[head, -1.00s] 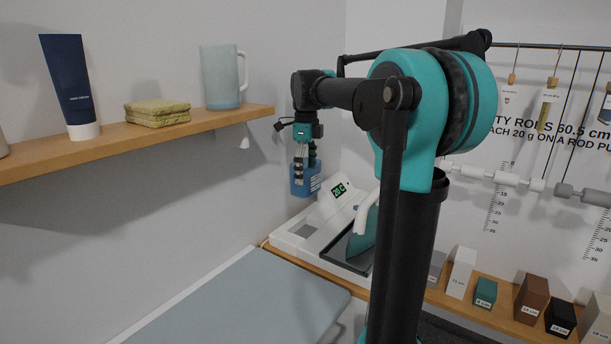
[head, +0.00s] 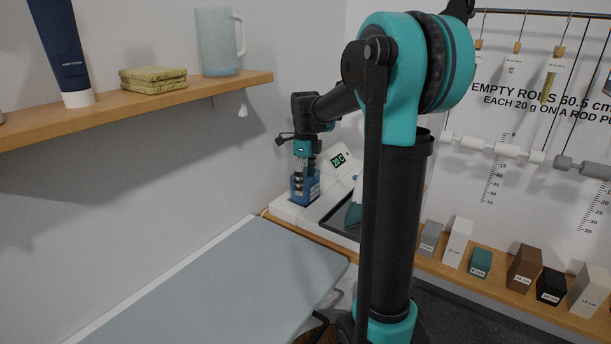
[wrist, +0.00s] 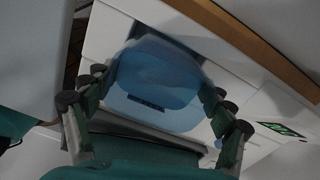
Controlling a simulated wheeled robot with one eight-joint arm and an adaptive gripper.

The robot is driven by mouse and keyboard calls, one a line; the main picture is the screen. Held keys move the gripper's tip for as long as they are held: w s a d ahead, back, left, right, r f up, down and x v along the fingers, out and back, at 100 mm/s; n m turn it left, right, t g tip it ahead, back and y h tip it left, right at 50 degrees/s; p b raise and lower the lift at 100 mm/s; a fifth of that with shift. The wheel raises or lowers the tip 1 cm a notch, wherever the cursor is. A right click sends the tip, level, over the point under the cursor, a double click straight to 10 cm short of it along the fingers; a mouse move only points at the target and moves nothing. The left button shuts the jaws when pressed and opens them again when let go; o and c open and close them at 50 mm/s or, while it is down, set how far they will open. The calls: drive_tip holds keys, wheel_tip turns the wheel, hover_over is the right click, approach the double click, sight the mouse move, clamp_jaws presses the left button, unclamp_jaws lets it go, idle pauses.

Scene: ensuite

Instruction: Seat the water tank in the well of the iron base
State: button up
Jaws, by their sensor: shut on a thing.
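The blue water tank (head: 306,188) is upright at the left end of the white iron base (head: 286,208). My gripper (head: 302,176) is shut on the tank from above. In the wrist view the blue tank (wrist: 155,88) lies between the two fingers of my gripper (wrist: 155,98), with the white base (wrist: 105,40) around and below it. The tank and fingers hide the well, so I cannot tell whether the tank's bottom is inside it or just above it. The base's sloped panel with a green display (head: 339,160) is right of the tank.
A grey ironing board (head: 230,285) lies in front of the base. A wooden shelf (head: 130,108) on the left wall holds a tube (head: 62,50), folded cloths (head: 153,80) and a jug (head: 216,42). Several labelled blocks (head: 480,263) line the wooden ledge at right.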

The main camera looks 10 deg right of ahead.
drive_tip(key=shift+f, duration=0.9)
drive_tip(key=o, duration=1.5)
drive_tip(key=shift+f, duration=0.1)
drive_tip(key=shift+c, duration=0.2)
wheel_tip(320, 180, up, 12)
drive_tip(key=shift+s, duration=0.1)
